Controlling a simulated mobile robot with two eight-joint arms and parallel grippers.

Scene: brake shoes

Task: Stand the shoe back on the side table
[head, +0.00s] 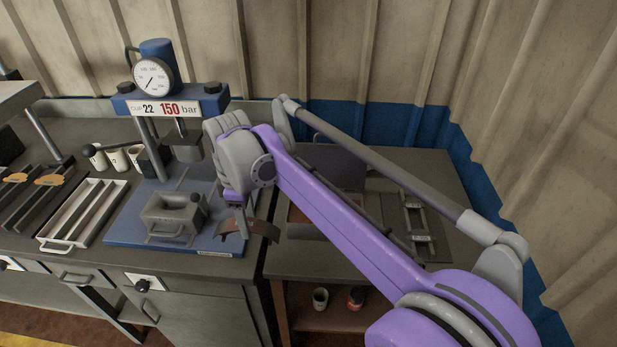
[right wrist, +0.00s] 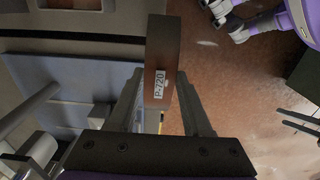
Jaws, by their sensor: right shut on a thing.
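The brake shoe (head: 262,231) is a curved brown piece, held in the air near the seam between the workbench and the side table (head: 446,180). In the right wrist view the shoe (right wrist: 161,50) shows its edge with a label reading P-720. My right gripper (head: 240,217) points down and is shut on the shoe, with one finger on each side of it in the wrist view. My right arm hides much of the side table's top.
A press (head: 157,105) with a gauge stands on a blue base plate (head: 128,233) left of the shoe. A grey block fixture (head: 172,219) sits there. On the side table are a dark upright panel (head: 338,163) and a rail fixture (head: 416,222). The table's right rear is bare.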

